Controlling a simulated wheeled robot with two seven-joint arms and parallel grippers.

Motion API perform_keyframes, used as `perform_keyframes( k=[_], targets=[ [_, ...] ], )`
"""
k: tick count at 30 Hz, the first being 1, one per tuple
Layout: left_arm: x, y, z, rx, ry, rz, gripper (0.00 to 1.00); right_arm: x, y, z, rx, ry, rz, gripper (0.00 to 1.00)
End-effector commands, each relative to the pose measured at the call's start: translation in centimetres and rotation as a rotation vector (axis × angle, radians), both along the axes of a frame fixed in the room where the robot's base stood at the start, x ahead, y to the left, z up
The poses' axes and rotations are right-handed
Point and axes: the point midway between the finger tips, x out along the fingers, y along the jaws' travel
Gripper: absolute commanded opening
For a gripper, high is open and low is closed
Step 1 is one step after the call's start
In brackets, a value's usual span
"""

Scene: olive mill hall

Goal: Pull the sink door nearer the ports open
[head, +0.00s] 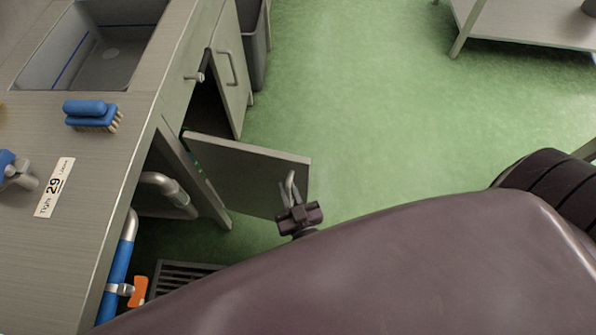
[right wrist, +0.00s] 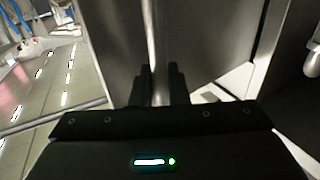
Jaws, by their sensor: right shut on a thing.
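The sink door nearer the ports (head: 235,175) stands swung well out from the steel sink unit, over the green floor. Its bar handle (head: 289,186) is near the free edge. My right gripper (head: 294,205) is shut on this handle. In the right wrist view the handle bar (right wrist: 154,45) runs upright between the two dark fingers (right wrist: 158,90), with the grey door panel (right wrist: 112,45) behind it. The cabinet inside is mostly hidden in shadow. My left gripper is not in view.
The other sink door (head: 231,65) has its own handle, and a dark opening shows beside it. A blue pipe (head: 117,275) with an orange lever (head: 138,291) stands at lower left. A blue brush (head: 90,113) lies on the counter (head: 130,100). Green floor (head: 380,100) is clear to the right.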

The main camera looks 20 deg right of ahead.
Motion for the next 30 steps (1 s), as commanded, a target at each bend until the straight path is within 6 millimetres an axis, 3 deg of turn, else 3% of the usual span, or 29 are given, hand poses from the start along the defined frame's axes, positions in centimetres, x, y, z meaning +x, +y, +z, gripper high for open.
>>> perform_keyframes(
  k=[13, 14, 17, 26, 30],
  targets=[
    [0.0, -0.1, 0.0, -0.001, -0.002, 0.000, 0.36, 0.1, 0.6, 0.1, 0.005, -0.003, 0.010, 0.00],
    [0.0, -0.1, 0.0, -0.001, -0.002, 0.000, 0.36, 0.1, 0.6, 0.1, 0.005, -0.003, 0.010, 0.18],
    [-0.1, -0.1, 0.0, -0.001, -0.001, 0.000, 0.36, 0.1, 0.5, 0.1, 0.005, -0.003, 0.009, 0.31],
    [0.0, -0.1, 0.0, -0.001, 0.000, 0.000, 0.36, -0.1, 0.4, 0.0, 0.002, -0.001, 0.007, 0.32],
    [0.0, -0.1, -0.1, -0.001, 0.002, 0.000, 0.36, -1.7, 0.5, -0.1, 0.002, 0.002, 0.007, 0.32]
  ],
)
